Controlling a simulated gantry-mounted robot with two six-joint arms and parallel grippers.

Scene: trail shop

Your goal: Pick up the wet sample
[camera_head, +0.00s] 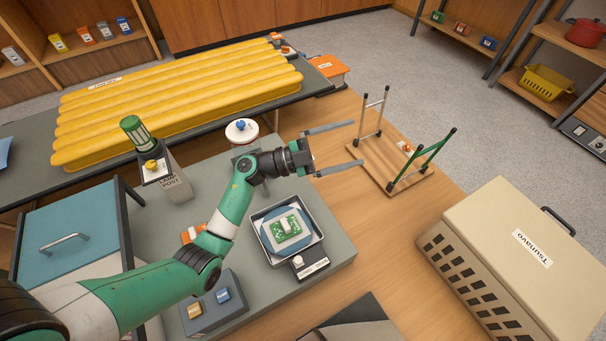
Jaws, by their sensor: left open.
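My left gripper (358,143) is open and empty, its two grey fingers pointing right. It is over the wooden floor just past the grey table's right edge, left of a small upturned wooden stool-like piece. No thing is clearly labelled as the wet sample. My right gripper is not in view.
The stool-like piece (372,172) has grey and green legs pointing up. A beige crate (490,235) stands at right. A yellow ribbed mat (180,100) lies behind.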

